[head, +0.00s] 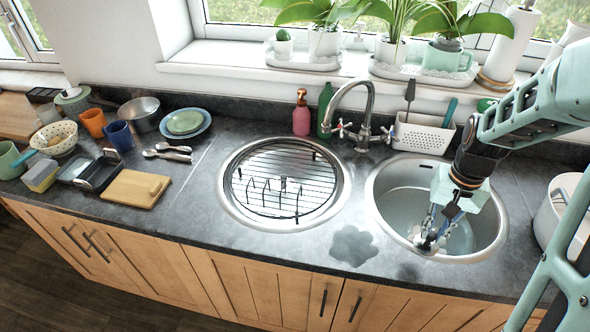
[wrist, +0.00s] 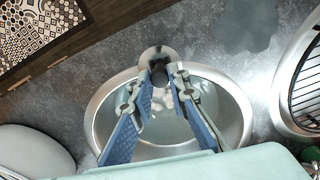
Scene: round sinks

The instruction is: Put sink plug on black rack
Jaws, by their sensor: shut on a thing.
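My gripper (head: 432,236) is over the near edge of the right sink (head: 385,205), with its fingers pointing down. In the wrist view, its fingertips (wrist: 167,76) are close together on the sink plug (wrist: 158,54), a round metal disc with a dark knob. In the head view, the plug is small and mostly hidden by the fingers. I cannot tell how far it is above the sink. The black rack (head: 262,165), a round wire grid with upright prongs, lies in the left sink. Its edge also shows in the wrist view (wrist: 308,85).
A dark flower-shaped mat (head: 353,245) lies on the worktop between the sinks at the front. The tap (head: 368,100) rises behind, between the sinks. A white basket (head: 422,135) stands behind the right sink. Dishes and a cutting board (head: 133,189) are at left.

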